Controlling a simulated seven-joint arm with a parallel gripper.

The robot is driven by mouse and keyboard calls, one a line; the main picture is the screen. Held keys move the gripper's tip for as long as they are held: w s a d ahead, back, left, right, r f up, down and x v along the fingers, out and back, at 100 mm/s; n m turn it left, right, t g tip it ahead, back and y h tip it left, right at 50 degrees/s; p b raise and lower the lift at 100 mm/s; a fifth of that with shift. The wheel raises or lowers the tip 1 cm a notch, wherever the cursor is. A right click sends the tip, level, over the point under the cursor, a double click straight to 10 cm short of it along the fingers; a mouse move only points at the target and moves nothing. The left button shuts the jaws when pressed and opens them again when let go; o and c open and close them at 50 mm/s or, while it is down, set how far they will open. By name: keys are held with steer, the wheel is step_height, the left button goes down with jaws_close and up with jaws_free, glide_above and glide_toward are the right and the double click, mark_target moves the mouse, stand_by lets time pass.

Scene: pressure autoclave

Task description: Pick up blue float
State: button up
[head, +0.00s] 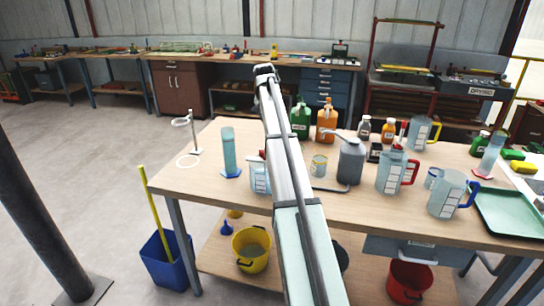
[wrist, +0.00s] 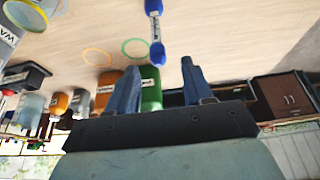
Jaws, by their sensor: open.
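In the wrist view, a small blue piece with a pale middle band (wrist: 155,32) lies at the top centre, on or just above the wooden tabletop; it looks like the blue float. My gripper (wrist: 160,66) is open, its two blue-grey fingers spread. The blue piece lies ahead of the gap between the fingertips, its near end close to them, and the fingers do not hold it. In the head view my arm reaches out over the table, and I cannot make out the blue float or the fingers there.
The wooden table (head: 215,180) holds a green bottle (head: 300,118), an orange bottle (head: 326,122), a grey can (head: 351,160), a jug with a red handle (head: 391,172), a jug with a blue handle (head: 447,195) and a clear cylinder (head: 229,150). A green tray (head: 507,212) lies at the right.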

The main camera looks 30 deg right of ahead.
steer(key=shift+x, duration=2.5)
steer(key=shift+s, duration=0.15)
jaws_close()
